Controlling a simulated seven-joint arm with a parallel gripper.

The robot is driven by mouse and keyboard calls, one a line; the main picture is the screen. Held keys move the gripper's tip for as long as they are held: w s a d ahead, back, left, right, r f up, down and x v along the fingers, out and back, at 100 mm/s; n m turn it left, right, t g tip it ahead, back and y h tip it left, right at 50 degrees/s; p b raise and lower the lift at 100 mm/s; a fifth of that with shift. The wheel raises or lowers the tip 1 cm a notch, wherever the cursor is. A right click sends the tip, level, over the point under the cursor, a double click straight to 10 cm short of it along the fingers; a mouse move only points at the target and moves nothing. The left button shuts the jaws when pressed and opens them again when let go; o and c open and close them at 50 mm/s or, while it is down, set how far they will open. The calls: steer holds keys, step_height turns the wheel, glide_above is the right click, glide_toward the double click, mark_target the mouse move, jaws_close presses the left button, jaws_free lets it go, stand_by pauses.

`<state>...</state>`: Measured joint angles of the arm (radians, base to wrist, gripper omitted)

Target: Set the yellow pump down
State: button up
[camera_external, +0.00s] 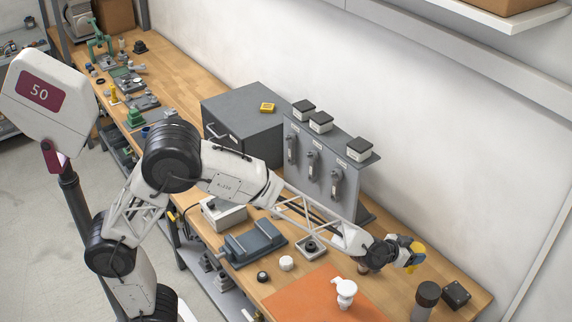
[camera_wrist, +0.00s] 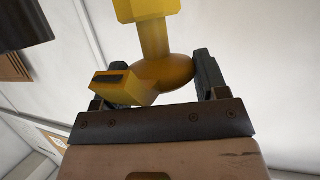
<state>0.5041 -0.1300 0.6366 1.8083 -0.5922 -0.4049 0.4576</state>
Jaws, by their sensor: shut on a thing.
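The yellow pump (camera_wrist: 155,70) is held between the two fingers of my gripper (camera_wrist: 158,85) in the wrist view. It has a rounded amber middle, a neck and a block-shaped head. In the external view my gripper (camera_external: 404,246) is at the right, above the bench, with the yellow pump (camera_external: 416,256) showing at its end. The gripper is shut on the pump and appears to hold it above the bench top. The pump's far side is hidden by the fingers.
An orange mat (camera_external: 318,294) with a white pump (camera_external: 345,292) on it lies left of the gripper. A dark-topped cylinder (camera_external: 427,297) and a black box (camera_external: 456,294) stand nearby at the right. A grey panel with handles (camera_external: 322,172) rises behind the arm.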

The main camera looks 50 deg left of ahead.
mark_target(407, 271)
steer(key=shift+w+d+f, duration=0.15)
steer(key=shift+w+d, duration=0.05)
stand_by(0.3)
steer(key=shift+f, duration=3.15)
steer(key=shift+f, duration=1.8)
steer(key=shift+f, duration=0.2)
steer(key=o, duration=1.2)
steer(key=shift+c, duration=0.2)
steer(key=shift+r, duration=0.15)
